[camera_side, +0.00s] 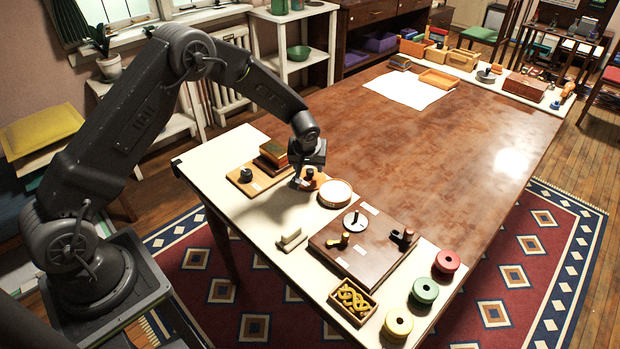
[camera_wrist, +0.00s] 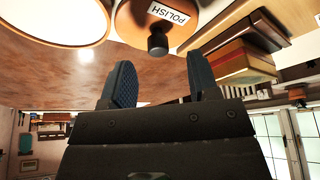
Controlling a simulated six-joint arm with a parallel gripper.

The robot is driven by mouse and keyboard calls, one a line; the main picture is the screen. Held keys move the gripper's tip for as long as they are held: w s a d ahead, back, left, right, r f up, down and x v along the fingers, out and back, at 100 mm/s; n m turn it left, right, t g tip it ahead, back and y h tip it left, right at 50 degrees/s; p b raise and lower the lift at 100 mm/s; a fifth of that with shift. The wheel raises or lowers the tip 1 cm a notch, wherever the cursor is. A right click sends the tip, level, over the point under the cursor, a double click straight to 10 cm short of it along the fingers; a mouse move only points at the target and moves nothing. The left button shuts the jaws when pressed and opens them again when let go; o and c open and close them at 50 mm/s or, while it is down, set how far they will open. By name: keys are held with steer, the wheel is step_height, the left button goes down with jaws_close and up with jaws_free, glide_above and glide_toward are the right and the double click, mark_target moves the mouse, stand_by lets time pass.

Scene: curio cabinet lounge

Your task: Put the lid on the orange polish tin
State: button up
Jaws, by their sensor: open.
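An orange round lid (camera_wrist: 135,22) with a black knob and a "POLISH" label shows at the top of the wrist view. In the side view the orange lid (camera_side: 312,184) lies at the near left of the table, partly hidden by my gripper (camera_side: 306,172). An open round tin (camera_side: 335,194) with an orange-brown rim and cream inside stands just right of the lid; it also shows in the wrist view (camera_wrist: 52,18). My gripper (camera_wrist: 158,66) is open and empty. The knob appears just beyond its two fingertips, roughly between them; contact cannot be told.
Stacked books (camera_side: 273,153) and a wooden board (camera_side: 250,181) with a black knob sit left of the lid. The table's brown middle is clear.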

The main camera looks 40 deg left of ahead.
mark_target(310, 170)
steer(key=x, duration=0.3)
steer(key=shift+w+f, duration=0.15)
steer(key=shift+f, duration=0.2)
steer(key=c, duration=1)
